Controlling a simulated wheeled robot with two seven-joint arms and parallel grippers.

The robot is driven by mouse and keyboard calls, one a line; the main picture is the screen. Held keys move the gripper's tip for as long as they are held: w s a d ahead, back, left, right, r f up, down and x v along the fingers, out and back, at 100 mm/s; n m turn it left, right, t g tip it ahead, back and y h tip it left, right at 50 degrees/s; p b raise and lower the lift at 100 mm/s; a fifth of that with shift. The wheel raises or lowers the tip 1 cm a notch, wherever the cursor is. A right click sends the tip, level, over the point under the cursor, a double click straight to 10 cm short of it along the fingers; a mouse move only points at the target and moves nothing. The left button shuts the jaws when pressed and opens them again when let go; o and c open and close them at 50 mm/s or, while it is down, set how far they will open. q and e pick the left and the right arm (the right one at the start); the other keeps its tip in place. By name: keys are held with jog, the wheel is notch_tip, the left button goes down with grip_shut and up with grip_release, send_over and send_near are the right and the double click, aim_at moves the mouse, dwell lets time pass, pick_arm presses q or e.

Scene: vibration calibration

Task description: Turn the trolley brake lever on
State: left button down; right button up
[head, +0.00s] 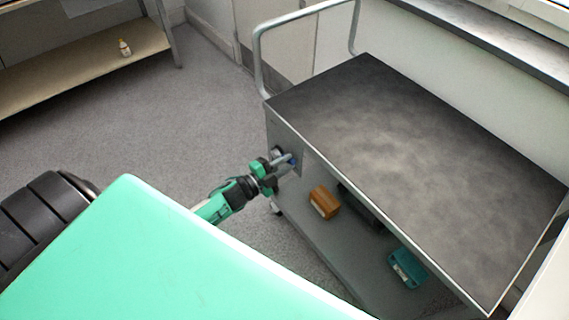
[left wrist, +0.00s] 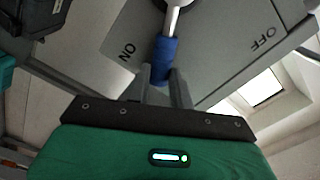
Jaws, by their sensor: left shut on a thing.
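The trolley (head: 420,160) has a dark top and a grey side panel, and stands right of centre in the head view. Its brake lever is a metal rod with a blue grip (left wrist: 163,50), below a round pivot in the left wrist view. The lever lies between the printed ON and OFF labels, closer to ON. My left gripper (head: 283,163) is at the trolley's side panel. In the left wrist view my left gripper (left wrist: 160,74) has its fingers on either side of the blue grip's end, shut on it. My right gripper is not in view.
An orange-brown box (head: 324,202) and a teal container (head: 406,268) sit on the trolley's lower shelf. A metal push handle (head: 257,50) rises at its far end. A shelf (head: 80,67) with a small bottle (head: 124,47) stands back left. The floor between is clear.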

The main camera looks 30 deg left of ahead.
pick_arm(q)
jog(key=shift+d, duration=0.1)
jog(key=c, duration=1.2)
grip_release()
jog(key=shift+c, duration=0.2)
jog(key=v, duration=1.4)
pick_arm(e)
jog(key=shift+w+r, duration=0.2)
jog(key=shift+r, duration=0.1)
pick_arm(q)
jog(key=shift+w+f, duration=0.1)
jog(key=shift+f, duration=0.05)
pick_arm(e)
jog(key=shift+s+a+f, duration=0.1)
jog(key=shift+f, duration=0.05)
